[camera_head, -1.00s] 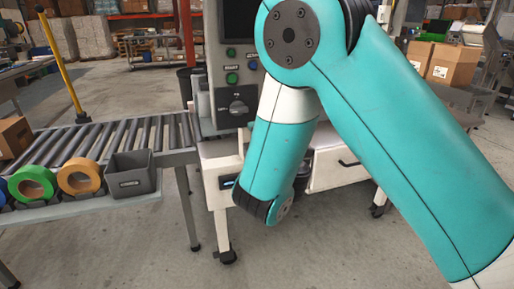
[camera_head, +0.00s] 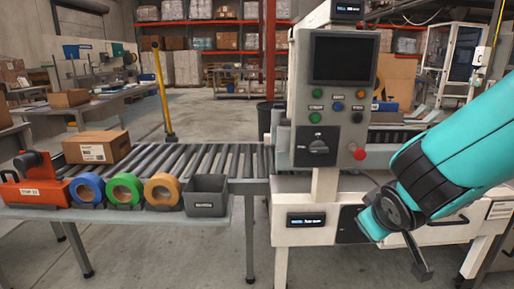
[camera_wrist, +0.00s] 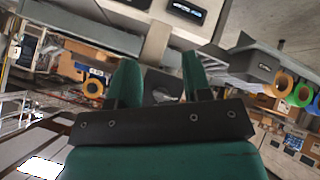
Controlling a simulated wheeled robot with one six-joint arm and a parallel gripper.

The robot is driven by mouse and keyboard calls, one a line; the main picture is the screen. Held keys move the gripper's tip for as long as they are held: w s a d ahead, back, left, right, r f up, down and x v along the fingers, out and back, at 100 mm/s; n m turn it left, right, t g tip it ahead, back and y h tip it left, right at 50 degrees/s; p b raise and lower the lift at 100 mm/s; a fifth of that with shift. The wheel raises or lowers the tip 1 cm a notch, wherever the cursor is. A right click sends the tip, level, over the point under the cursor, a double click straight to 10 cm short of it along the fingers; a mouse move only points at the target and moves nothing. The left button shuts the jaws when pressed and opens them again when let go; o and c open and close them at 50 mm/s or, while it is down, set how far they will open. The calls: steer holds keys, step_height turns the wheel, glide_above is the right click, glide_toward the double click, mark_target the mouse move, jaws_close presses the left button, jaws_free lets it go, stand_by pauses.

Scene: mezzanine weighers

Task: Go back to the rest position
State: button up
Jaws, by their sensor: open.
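My gripper (camera_wrist: 158,68) shows in the wrist view with its two green fingers apart and nothing between them. In the head view my teal arm comes in from the right and its end (camera_head: 385,215) hangs in front of the white weigher frame, right of the control console. The fingers cannot be made out clearly there.
A control console (camera_head: 337,110) with a dark screen, buttons and a red knob stands mid-view. Left of it, a roller conveyor (camera_head: 215,158) carries a cardboard box (camera_head: 97,146). Along its front shelf are an orange tape dispenser (camera_head: 40,188), blue, green and orange tape rolls, and a grey bin (camera_head: 206,197).

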steer(key=s+a+r+n+g+y, duration=0.1)
steer(key=s+a+r+g+y, duration=0.3)
steer(key=s, duration=0.6)
steer(key=s+a+r+n+g+y, duration=0.15)
steer(key=s+a+g, duration=0.3)
steer(key=s, duration=0.55)
step_height(320, 180, up, 18)
steer(key=s+a+p, duration=0.1)
steer(key=p, duration=1.7)
steer(key=shift+s+a+y, duration=0.15)
steer(key=shift+s+y, duration=0.25)
steer(key=shift+y, duration=0.05)
steer(key=shift+c, duration=0.3)
